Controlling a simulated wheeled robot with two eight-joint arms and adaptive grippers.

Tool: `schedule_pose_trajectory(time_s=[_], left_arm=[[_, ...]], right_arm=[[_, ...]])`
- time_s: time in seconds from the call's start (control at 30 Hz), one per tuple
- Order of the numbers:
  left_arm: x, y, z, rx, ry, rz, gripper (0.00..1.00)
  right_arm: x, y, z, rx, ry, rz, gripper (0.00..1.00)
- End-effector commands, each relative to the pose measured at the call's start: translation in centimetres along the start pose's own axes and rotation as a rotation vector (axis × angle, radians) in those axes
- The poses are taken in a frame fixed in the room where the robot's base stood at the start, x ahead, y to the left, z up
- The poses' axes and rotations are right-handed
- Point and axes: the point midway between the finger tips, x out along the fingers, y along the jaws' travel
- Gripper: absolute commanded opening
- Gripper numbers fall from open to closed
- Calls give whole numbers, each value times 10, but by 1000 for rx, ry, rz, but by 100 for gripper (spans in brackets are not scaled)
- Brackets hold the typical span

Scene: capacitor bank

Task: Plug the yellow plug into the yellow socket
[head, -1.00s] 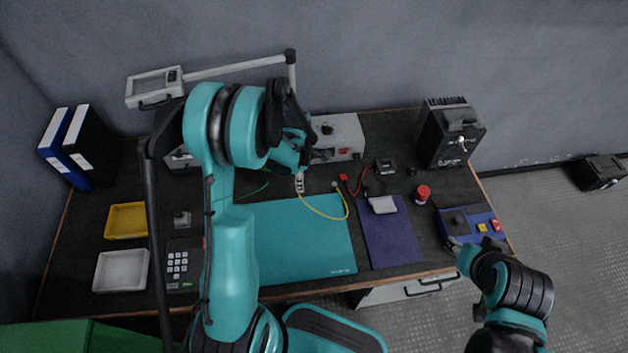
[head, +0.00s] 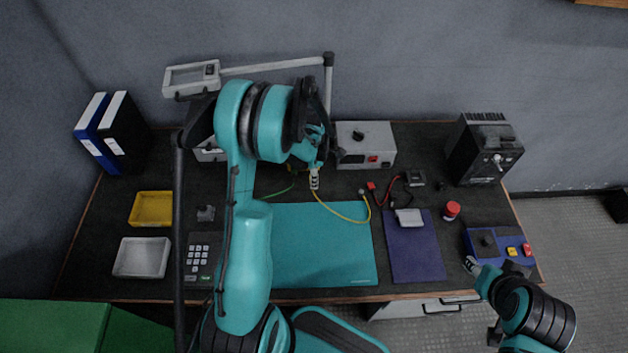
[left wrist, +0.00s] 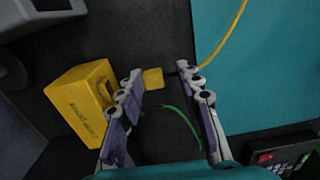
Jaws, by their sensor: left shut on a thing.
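My left gripper (head: 314,180) is over the back edge of the teal mat (head: 325,250). In the left wrist view its fingers (left wrist: 160,75) are shut on the small yellow plug (left wrist: 153,78). The plug's yellow cable (left wrist: 225,38) runs up and to the right; in the head view it loops over the mat. A larger yellow box (left wrist: 85,100) with dark lettering is left of the fingers, apart from the plug.
A grey box (head: 365,145) stands behind the mat, with red and black leads (head: 395,184) to its right. A keypad (head: 199,256), yellow tray (head: 151,208) and white tray (head: 143,257) are on the left. A green wire (left wrist: 182,125) lies near the fingers.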

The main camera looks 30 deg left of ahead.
Motion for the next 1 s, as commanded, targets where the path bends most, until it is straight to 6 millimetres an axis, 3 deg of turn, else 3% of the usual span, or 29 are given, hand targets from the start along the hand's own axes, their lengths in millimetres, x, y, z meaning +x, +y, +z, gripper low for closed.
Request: schedule_pose_trajectory(time_s=[0.4,1.0], left_arm=[[-1,31,0,-1,0,0,22],[0,36,0,-1,0,6,22]], right_arm=[[-4,0,-3,0,0,0,42],[-4,0,-3,0,0,0,42]])
